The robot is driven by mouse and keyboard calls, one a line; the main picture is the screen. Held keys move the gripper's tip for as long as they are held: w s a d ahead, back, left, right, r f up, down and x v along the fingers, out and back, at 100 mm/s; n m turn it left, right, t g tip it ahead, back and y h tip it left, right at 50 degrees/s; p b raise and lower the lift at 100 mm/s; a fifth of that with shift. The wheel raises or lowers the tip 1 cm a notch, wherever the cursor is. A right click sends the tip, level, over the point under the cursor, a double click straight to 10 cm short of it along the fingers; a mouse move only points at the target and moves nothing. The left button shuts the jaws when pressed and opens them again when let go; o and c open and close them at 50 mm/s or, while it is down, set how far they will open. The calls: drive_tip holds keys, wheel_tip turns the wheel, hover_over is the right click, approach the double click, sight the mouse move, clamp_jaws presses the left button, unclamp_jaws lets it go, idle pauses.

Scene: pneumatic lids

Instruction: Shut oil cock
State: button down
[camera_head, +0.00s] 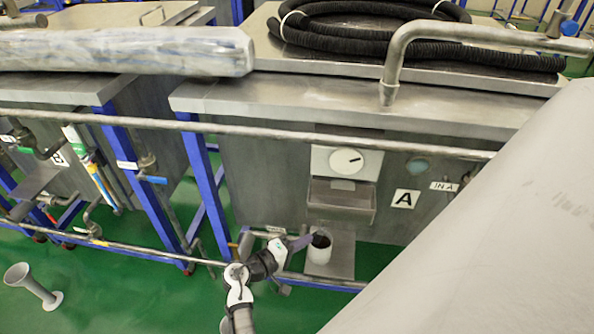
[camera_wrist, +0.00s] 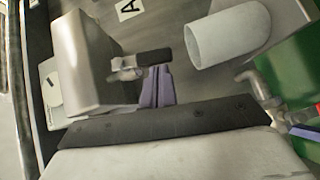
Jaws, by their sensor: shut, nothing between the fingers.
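The oil cock (camera_wrist: 124,68) shows in the wrist view as a small metal tap under a grey metal box (camera_wrist: 92,65). Its black lever handle (camera_wrist: 155,57) points to the right in that picture. My gripper (camera_wrist: 157,74) has purple fingers, shut and empty, with their tips right beside the black handle. I cannot tell whether they touch it. In the head view my gripper (camera_head: 306,240) is low in front of tank A, left of a white cup (camera_head: 318,258); the cock cannot be made out there.
The white cup also shows in the wrist view (camera_wrist: 226,36), right of the handle. A metal box (camera_head: 342,200) sits above the cup under a dial (camera_head: 346,161). A horizontal pipe (camera_head: 250,131) crosses the tank front. A grey stand (camera_head: 34,286) is on the green floor.

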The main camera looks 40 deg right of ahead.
drive_tip(key=shift+s+d+f+n+h+b, duration=0.25)
drive_tip(key=shift+s+f+n+h+b, duration=0.15)
drive_tip(key=shift+b, duration=0.2)
drive_tip(key=shift+d, duration=0.1)
drive_tip(key=shift+w, duration=0.1)
idle(0.4)
